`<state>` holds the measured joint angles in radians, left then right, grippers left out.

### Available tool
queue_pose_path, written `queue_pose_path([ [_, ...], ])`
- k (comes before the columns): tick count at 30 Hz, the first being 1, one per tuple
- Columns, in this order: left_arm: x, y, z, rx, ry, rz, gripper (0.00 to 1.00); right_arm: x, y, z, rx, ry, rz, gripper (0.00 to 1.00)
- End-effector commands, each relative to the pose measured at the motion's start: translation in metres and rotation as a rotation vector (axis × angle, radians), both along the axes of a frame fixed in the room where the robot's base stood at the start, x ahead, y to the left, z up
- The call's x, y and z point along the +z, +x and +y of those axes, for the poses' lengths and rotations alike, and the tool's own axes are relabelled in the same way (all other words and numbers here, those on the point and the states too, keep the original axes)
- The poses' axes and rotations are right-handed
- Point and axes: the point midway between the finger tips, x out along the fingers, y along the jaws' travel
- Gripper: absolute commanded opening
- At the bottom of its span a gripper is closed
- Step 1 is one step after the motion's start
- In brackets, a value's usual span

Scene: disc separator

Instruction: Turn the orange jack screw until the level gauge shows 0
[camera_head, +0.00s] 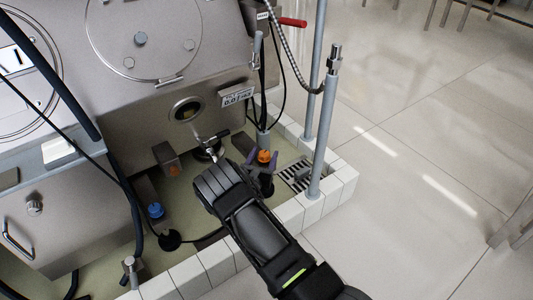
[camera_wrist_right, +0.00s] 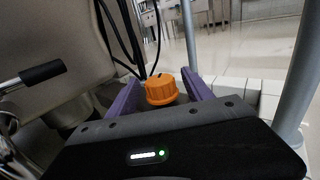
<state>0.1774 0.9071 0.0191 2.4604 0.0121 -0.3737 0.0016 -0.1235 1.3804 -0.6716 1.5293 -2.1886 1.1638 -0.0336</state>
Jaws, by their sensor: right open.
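The orange jack screw (camera_head: 264,156) has a ribbed round knob and stands low beside the machine's right foot. It also shows in the right wrist view (camera_wrist_right: 161,88). My right gripper (camera_head: 262,163) is open. Its two purple fingers lie to either side of the knob in both views; I cannot tell whether they touch it. My left gripper is out of view.
A grey upright post (camera_head: 325,140) and a drain grate (camera_head: 296,175) are right of the gripper. Black cables hang close behind the orange screw. The tiled floor at right is clear.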

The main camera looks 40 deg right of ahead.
Motion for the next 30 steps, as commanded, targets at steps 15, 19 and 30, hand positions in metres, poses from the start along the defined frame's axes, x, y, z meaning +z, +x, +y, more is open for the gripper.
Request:
queue_pose_path([
  [15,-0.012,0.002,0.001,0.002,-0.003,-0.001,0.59,0.000,0.018,-0.025,0.000,-0.001,0.002,0.59],
  [19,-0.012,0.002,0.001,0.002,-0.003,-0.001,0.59,0.000,0.018,-0.025,0.000,-0.001,0.001,0.51],
  [30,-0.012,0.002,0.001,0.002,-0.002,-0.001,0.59,0.000,0.018,-0.024,0.000,-0.001,0.001,0.21],
])
